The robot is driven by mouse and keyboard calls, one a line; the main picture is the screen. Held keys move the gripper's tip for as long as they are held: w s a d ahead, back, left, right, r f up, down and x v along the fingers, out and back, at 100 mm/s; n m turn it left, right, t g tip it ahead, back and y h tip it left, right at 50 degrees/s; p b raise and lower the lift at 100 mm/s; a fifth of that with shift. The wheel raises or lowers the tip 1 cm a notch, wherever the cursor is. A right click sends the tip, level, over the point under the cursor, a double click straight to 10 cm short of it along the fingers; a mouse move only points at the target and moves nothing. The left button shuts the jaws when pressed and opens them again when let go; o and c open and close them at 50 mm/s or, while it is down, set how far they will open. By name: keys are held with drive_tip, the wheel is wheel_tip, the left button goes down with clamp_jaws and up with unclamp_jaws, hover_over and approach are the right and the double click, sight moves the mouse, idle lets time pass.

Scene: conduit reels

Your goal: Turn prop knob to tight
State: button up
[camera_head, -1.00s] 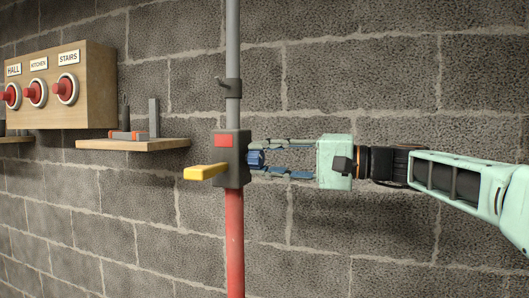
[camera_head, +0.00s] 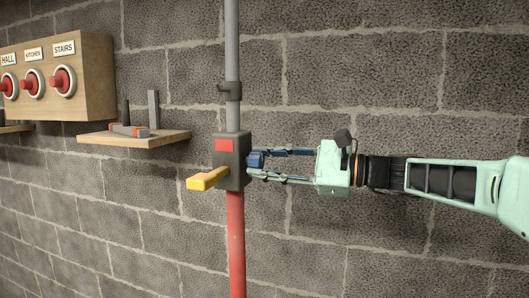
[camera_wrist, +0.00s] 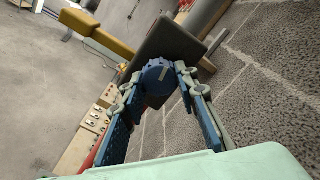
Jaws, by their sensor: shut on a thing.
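The prop is an upright pole with a red lower tube (camera_head: 236,245), a grey upper tube (camera_head: 232,50) and a dark block (camera_head: 233,172) between them. The blue knob (camera_head: 256,160) sticks out of the block's right side. In the wrist view the knob (camera_wrist: 158,76) is round and blue with a pale line on its face. My gripper (camera_head: 262,164) reaches in from the right, its fingers shut around the knob. In the wrist view the gripper (camera_wrist: 157,84) has one finger on each side of the knob. A yellow lever (camera_head: 207,179) juts from the block's left.
A wooden shelf (camera_head: 130,138) with tools hangs on the wall at left. A wooden panel (camera_head: 88,98) with red knobs labelled HALL, KITCHEN and STAIRS is farther left. The block wall (camera_head: 380,90) runs close behind my arm.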

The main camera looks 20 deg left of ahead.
drive_tip(key=shift+m+p, duration=0.55)
drive_tip(key=shift+m, duration=0.45)
drive_tip(key=o, duration=1.1)
drive_tip(key=shift+o, duration=0.2)
drive_tip(key=w+d, duration=0.1)
drive_tip(key=d, duration=1.1)
drive_tip(key=shift+w, duration=0.15)
